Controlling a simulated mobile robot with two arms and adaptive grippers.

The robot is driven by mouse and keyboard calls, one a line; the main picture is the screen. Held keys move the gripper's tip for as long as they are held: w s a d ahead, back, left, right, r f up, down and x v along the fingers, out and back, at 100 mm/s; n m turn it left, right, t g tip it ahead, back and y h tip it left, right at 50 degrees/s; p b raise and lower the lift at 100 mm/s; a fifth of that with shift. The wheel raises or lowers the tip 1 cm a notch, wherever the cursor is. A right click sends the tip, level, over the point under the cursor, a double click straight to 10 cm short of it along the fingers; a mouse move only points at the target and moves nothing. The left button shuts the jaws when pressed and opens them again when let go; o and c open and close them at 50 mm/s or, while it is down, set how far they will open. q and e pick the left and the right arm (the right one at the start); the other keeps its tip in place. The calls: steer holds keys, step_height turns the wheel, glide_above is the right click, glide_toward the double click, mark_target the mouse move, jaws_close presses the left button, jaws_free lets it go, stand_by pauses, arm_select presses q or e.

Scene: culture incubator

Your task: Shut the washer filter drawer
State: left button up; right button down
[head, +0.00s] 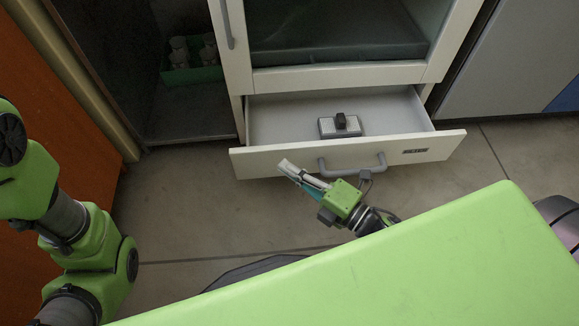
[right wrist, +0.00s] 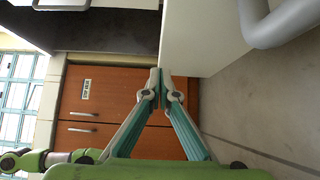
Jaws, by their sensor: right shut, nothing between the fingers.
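The washer filter drawer (head: 250,165) is pulled out from the bottom of the white cabinet in the head view, with a grey bar handle (head: 352,170) on its front. A small grey and black block (head: 340,125) lies inside it. My right gripper (head: 284,164) is shut and empty, in front of the drawer's left part, left of the handle. In the right wrist view its fingertips (right wrist: 160,82) meet beside the pale drawer front (right wrist: 200,40), and part of the handle (right wrist: 285,22) shows at upper right. I cannot tell whether the fingertips touch the front. My left gripper is out of view.
A dark open compartment left of the drawer holds a green tray (head: 192,76) with pale items. An orange cabinet (head: 70,120) stands at the left. The floor (head: 220,215) before the drawer is clear apart from my arms.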

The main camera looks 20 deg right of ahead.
mark_target(296, 148)
steer(key=w, duration=0.2)
steer(key=w+d+p, duration=0.1)
steer(key=w, duration=0.2)
steer(key=w+d, duration=0.1)
steer(key=w, duration=0.1)
steer(key=shift+w+r+p, duration=0.15)
steer(key=shift+w+p, duration=0.15)
steer(key=shift+p, duration=0.05)
steer(key=w+d, duration=0.2)
steer(key=w, duration=0.7)
steer(key=shift+w, duration=0.4)
steer(key=shift+d, duration=0.1)
steer(key=shift+s, duration=0.1)
